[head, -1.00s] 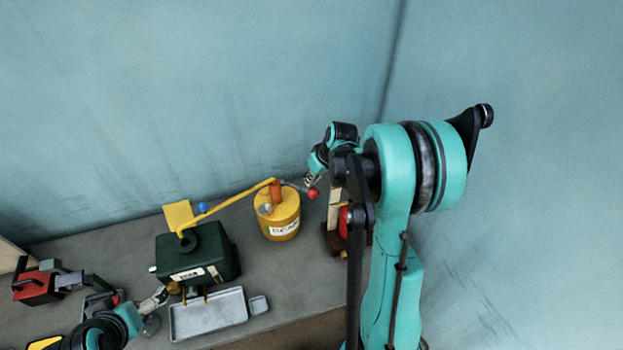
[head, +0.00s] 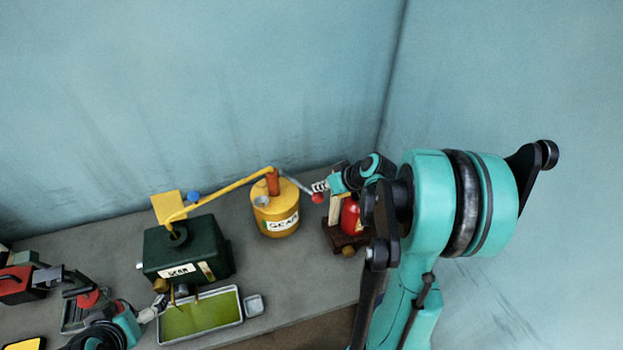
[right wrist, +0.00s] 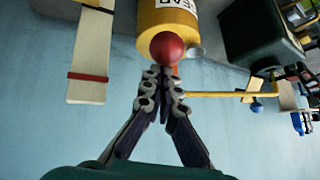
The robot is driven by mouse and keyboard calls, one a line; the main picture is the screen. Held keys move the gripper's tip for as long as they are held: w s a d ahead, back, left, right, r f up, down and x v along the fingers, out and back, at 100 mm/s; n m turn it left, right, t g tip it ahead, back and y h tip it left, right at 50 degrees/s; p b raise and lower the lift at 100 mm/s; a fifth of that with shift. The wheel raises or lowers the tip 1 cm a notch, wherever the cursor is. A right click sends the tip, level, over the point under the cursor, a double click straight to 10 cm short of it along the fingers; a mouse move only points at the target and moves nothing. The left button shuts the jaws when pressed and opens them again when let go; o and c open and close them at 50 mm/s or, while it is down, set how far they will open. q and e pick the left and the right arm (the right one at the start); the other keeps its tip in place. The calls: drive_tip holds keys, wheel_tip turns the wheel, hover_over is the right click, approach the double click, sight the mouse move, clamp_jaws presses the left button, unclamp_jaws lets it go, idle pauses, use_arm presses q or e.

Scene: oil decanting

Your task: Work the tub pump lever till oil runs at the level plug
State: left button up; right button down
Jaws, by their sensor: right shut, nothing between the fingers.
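The yellow tub pump (head: 277,220) stands behind the middle of the bench, its lever ending in a red knob (head: 318,198). My right gripper (head: 316,187) is at the knob; in the right wrist view its shut fingertips (right wrist: 160,80) are against or just beside the red knob (right wrist: 167,48), not around it. A yellow hose (head: 225,190) runs from the pump into the top of the dark green gear case (head: 190,252). The tray (head: 241,308) before the case holds yellow-green oil. My left gripper (head: 162,300) is at the case's lower front; its fingers are too small to read.
A red bottle (head: 351,218) on a dark wooden stand is right of the pump, close to my right forearm. A small grey dish (head: 254,305) is beside the tray. A red and black tool (head: 17,283) lies at the far left.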

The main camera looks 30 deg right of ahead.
sight(323, 198)
drive_tip(key=f+t+b, duration=0.1)
drive_tip(key=f+b, duration=0.1)
drive_tip(key=s+f+t+b, duration=0.1)
drive_tip(key=f+b, duration=0.1)
drive_tip(key=b, duration=0.1)
drive_tip(key=shift+d+f, duration=0.15)
drive_tip(key=shift+f, duration=0.15)
drive_tip(key=shift+s+f+b, duration=0.15)
drive_tip(key=shift+f+b, duration=0.4)
drive_tip(key=shift+b, duration=0.25)
drive_tip(key=shift+s+f, duration=0.1)
drive_tip(key=shift+s, duration=0.1)
